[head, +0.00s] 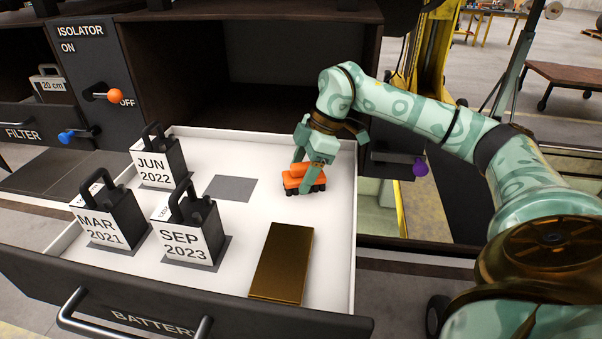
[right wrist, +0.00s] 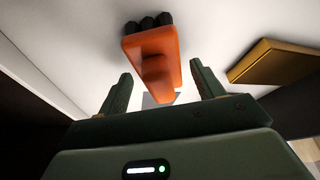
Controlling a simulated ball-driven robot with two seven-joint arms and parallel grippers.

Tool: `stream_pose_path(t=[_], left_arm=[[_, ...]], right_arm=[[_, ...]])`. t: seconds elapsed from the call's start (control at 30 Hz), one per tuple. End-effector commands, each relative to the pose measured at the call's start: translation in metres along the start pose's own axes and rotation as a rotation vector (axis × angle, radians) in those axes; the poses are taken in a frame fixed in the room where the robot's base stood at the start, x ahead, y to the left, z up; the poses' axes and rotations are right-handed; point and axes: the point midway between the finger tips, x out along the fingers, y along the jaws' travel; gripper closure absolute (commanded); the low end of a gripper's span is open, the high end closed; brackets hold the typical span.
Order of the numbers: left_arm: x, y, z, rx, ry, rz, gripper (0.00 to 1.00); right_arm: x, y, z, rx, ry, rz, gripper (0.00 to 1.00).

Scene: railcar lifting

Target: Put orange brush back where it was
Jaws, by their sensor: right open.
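The orange brush (head: 293,184), with dark bristles, is in the open white drawer (head: 235,143) near its right side. My right gripper (head: 312,168) is low over the brush, with its fingers around or just above it. In the right wrist view, my right gripper (right wrist: 160,72) is open, and the orange brush (right wrist: 150,52) lies between and beyond the fingers. A gap shows on both sides of the brush. I cannot tell whether the brush rests fully on the drawer floor. My left gripper is not in view.
Three labelled batteries stand in the drawer: JUN 2022 (head: 157,164), MAR 2021 (head: 112,222) and SEP 2023 (head: 190,236). A grey patch (head: 231,188) is bare. A brown-gold block (head: 282,262) lies at the front right. A dark cabinet opening is behind the drawer.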

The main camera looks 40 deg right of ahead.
Motion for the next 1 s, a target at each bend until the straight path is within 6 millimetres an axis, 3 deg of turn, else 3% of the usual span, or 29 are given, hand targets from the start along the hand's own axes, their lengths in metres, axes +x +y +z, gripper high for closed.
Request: stream_pose_path(t=[0.2,0.33,1.0], left_arm=[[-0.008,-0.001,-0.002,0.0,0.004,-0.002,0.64],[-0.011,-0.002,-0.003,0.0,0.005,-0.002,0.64],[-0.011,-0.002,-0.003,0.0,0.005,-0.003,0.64]], right_arm=[[-0.045,0.0,-0.001,0.001,0.002,0.003,0.33],[-0.06,0.0,-0.001,0.0,0.002,0.002,0.33],[-0.064,0.0,0.0,0.001,0.001,0.0,0.33]])
